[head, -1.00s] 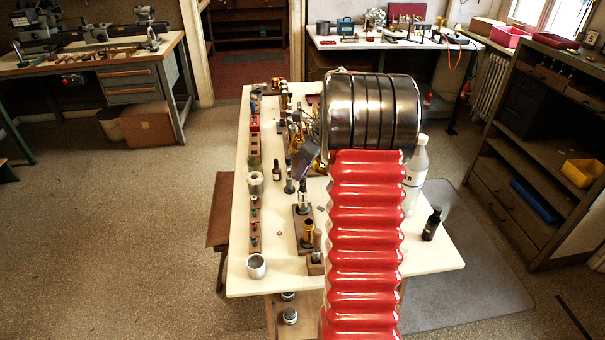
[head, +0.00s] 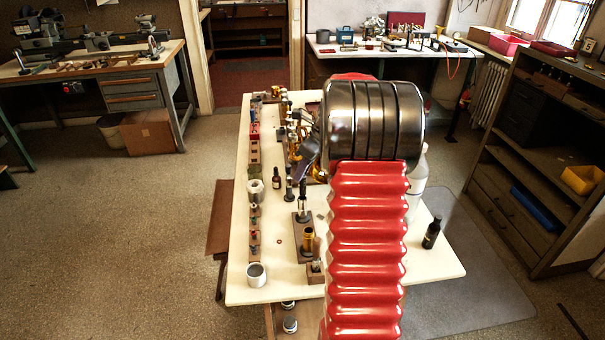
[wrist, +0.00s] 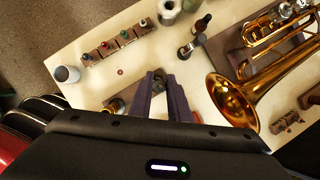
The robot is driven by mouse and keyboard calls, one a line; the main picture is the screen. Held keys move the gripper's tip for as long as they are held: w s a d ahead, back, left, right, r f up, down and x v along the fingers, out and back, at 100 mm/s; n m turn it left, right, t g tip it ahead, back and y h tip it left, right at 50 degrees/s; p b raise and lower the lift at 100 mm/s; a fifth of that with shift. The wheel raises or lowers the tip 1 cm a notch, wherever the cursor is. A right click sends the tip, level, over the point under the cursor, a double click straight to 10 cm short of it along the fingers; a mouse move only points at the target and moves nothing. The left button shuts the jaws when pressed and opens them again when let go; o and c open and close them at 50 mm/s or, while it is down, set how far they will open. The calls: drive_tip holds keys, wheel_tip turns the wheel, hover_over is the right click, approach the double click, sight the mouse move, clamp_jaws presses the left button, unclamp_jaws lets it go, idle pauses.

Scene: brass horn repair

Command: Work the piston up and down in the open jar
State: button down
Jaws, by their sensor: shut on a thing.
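An open grey-white jar (head: 256,281) stands at the table's near left corner. It also shows in the wrist view (wrist: 66,77) at the left. My gripper (head: 304,170) is over the middle of the table, behind and to the right of the jar and well apart from it. In the wrist view my gripper's dark fingers (wrist: 166,76) are close together. They are shut on the piston, which is mostly hidden between the fingertips.
A brass horn (wrist: 240,93) lies to the right of the fingers in the wrist view. A rack of small valve parts (head: 253,232) runs along the table's left side. A dark bottle (head: 276,178) stands left of my gripper; another (head: 432,233) stands at right.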

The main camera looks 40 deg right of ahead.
drive_tip(key=shift+r, duration=1.45)
drive_tip(key=a+f+n+g, duration=0.3)
drive_tip(key=a+n, duration=0.7)
drive_tip(key=n, duration=0.1)
drive_tip(key=w+a+f+n+g+h, duration=0.1)
drive_tip(key=a+f+n+g, duration=0.2)
drive_tip(key=a+n, duration=0.7)
drive_tip(key=w+a+f+n+g, duration=0.1)
drive_tip(key=a+f+n+g, duration=0.1)
drive_tip(key=a+n, duration=0.8)
drive_tip(key=shift+w+a+f+n+g, duration=0.25)
drive_tip(key=shift+f+n+g, duration=0.2)
drive_tip(key=shift+n, duration=0.35)
drive_tip(key=shift+s, duration=0.1)
